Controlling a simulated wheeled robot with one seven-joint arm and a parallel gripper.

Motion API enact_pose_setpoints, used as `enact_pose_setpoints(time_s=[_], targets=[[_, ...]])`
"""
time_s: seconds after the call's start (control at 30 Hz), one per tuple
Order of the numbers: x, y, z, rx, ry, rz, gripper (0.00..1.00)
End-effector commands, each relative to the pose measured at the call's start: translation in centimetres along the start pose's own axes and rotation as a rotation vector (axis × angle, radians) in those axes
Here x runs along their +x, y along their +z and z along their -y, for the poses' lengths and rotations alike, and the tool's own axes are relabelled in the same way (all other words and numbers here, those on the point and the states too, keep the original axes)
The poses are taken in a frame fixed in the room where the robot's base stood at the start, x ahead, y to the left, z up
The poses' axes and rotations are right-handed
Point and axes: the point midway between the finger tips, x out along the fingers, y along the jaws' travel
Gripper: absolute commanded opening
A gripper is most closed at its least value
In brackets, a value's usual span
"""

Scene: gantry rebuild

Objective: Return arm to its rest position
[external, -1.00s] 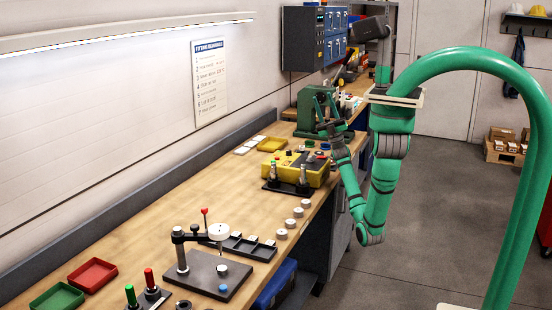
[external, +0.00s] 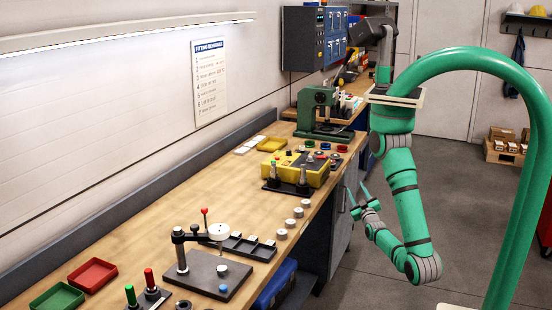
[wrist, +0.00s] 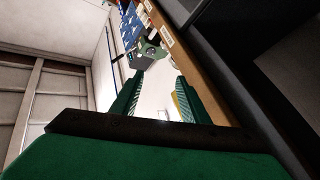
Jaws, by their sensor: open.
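My green arm hangs from its mount at the right of the workbench in the external view, with its elbow low over the floor. My gripper (external: 357,204) is off the front edge of the bench, beside the dark cabinet under it, and points up and to the left. In the wrist view my gripper (wrist: 158,95) shows two green ridged fingers standing well apart with nothing between them.
The wooden workbench (external: 150,215) carries a yellow box (external: 310,172), a green press (external: 318,108), a gauge stand (external: 205,272) and several small round parts. Its front edge is close to my gripper.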

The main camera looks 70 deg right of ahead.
Motion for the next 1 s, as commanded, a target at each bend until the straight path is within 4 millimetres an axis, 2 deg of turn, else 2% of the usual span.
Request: enact_pose_setpoints(time_s=[0.03,0.2,0.4,0.5,0.63,0.8,1.0], targets=[[-1.8,0.0,1.5,0.022,-0.071,0.024,0.41],[-6.0,-2.5,6.4,0.136,-0.293,0.045,0.41],[-11.0,-6.3,10.7,0.263,-0.547,0.063,0.41],[-13.8,-8.1,12.1,0.317,-0.671,0.082,0.41],[-17.5,-10.1,13.1,0.374,-0.830,0.115,0.41],[-21.3,-11.9,13.3,0.424,-0.991,0.160,0.41],[-23.2,-12.8,13.2,0.444,-1.076,0.190,0.41]])
